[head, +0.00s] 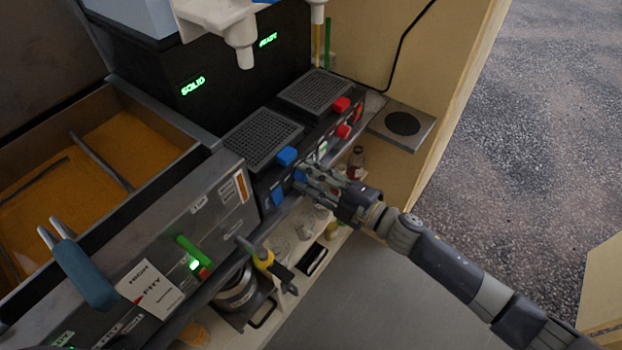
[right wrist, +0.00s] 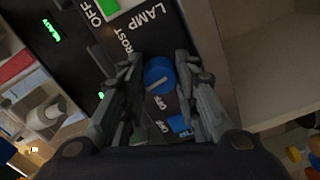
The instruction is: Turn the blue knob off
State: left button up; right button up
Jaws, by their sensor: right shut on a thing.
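The round blue knob (right wrist: 160,74) is on the dark front panel in the right wrist view, with a pale pointer line across its face. Part of it shows in the head view (head: 299,175), at the tips of my right gripper (head: 306,176). In the right wrist view the fingers of my right gripper (right wrist: 161,82) stand on either side of the knob and are shut on it. Panel print near it includes "LAMP", "OFF" and a partly hidden word. My left gripper is not in view.
A green-lit switch (head: 194,265) is on the steel front to the left. A lower shelf holds jars and a pot (head: 236,290). Open floor lies to the right.

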jog(key=shift+n+b, duration=1.65)
jog(key=shift+n, duration=3.35)
jog(key=o, duration=1.1)
jog(key=shift+v, duration=3.95)
jog(key=shift+r, duration=0.1)
